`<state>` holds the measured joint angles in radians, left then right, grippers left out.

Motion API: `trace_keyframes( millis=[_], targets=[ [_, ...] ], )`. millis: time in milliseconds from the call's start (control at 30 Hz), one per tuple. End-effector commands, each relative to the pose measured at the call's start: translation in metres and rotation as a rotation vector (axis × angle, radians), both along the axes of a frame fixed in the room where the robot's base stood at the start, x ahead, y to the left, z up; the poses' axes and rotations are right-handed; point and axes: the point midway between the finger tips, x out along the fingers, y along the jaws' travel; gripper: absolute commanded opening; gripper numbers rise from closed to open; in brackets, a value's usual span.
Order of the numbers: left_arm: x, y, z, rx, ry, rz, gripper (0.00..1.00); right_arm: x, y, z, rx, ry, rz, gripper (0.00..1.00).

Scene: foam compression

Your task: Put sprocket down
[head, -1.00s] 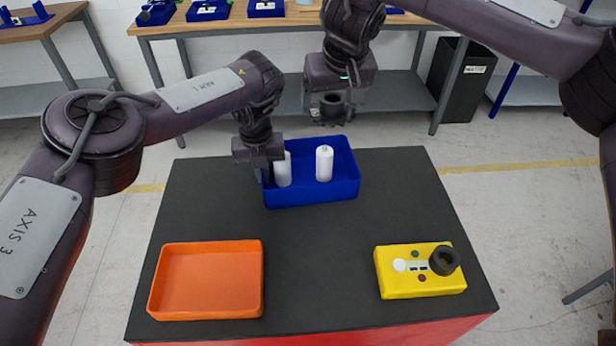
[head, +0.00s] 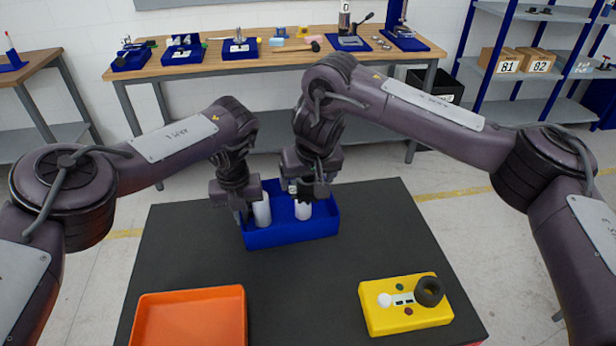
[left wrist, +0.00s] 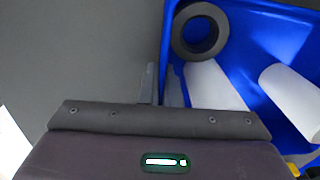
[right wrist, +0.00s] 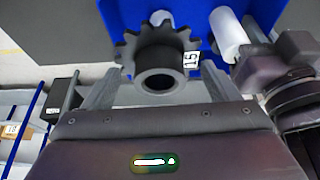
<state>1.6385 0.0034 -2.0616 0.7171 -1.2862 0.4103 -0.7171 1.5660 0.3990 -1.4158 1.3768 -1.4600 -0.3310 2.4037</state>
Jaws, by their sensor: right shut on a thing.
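The dark toothed sprocket (right wrist: 160,60) is between the fingers of my right gripper (right wrist: 157,90) in the right wrist view. In the head view my right gripper (head: 308,195) is over the right white post (head: 303,210) of the blue bin (head: 290,234) and mostly hides the sprocket. I cannot tell whether sprocket and post touch. My left gripper (head: 240,215) is at the bin's left wall. In the left wrist view its fingers (left wrist: 160,85) are close together beside that wall; their grip is unclear. The left white post (head: 262,210) stands beside it.
A dark ring (left wrist: 200,30) is inside the bin in the left wrist view. An orange tray (head: 190,296) is at the front left and a yellow box (head: 400,320) with a black ring (head: 430,291) at the front right. The black tabletop between them is clear.

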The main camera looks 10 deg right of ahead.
Motion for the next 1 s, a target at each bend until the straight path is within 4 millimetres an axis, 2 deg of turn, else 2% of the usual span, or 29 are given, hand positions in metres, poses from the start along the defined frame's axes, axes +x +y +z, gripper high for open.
trace_keyframes(
  millis=[633,667,700,800,1000],
  targets=[
    [0.000,0.000,0.000,0.000,0.000,0.000,0.00,0.000,0.000,-0.011,0.000,-0.001,-0.001,0.44],
    [0.000,0.000,0.000,0.000,0.000,0.000,0.00,0.000,0.000,-0.012,-0.001,0.000,0.000,0.85],
    [0.000,0.000,0.000,0.000,0.000,0.000,0.00,0.000,0.000,-0.012,-0.001,0.000,0.000,0.90],
    [0.000,0.000,0.000,0.000,0.000,0.000,0.00,0.000,0.000,-0.012,0.000,0.000,0.000,1.00],
    [0.000,0.000,0.000,0.000,0.000,0.000,0.00,0.000,0.000,-0.011,0.000,0.000,0.000,1.00]
  ],
)
